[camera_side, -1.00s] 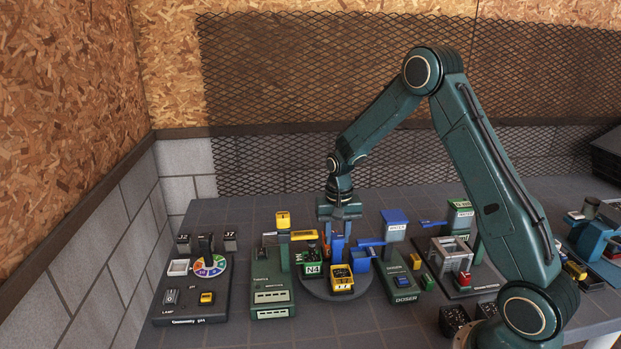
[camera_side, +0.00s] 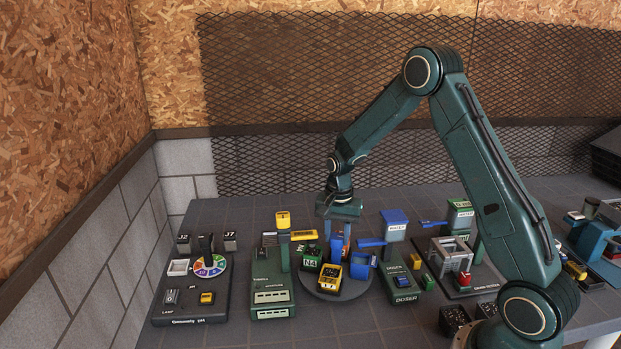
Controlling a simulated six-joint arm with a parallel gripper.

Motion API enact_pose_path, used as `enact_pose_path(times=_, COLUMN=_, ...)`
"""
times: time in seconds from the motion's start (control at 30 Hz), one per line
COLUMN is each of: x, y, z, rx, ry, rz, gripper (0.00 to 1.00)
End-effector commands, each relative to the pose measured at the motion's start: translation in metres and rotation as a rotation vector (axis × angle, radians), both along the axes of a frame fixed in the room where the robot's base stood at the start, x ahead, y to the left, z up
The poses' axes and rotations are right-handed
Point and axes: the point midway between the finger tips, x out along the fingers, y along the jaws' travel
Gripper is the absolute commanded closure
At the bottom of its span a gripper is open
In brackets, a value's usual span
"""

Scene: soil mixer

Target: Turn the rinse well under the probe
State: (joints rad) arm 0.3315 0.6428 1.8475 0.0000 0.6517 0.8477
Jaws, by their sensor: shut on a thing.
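My gripper (camera_side: 338,232) points down over the round grey turntable (camera_side: 318,284) and is shut on the blue upright part at its middle (camera_side: 336,249). The turntable carries a green bin marked N4 (camera_side: 310,263), a yellow bin (camera_side: 330,275) at the front and a blue bin (camera_side: 360,268) at the right. No part is labelled rinse well. The pH station (camera_side: 190,310) at the left has a black upright part (camera_side: 206,243) over a coloured wheel (camera_side: 210,267) and a pale square well (camera_side: 178,267). I cannot tell which part is the probe.
A green unit with a yellow arm (camera_side: 270,270) stands just left of the turntable. The doser (camera_side: 402,285) with a blue water hopper (camera_side: 395,225) stands close on the right. Another green-and-grey unit (camera_side: 455,258) is farther right.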

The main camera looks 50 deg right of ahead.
Motion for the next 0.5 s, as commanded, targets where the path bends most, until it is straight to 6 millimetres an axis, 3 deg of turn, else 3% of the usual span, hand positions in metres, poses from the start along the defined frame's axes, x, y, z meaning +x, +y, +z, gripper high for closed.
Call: enact_pose_path(times=0.5, x=0.0004, y=-0.0002, z=0.001, rx=-0.001, ry=-0.001, rz=-0.259, gripper=1.0)
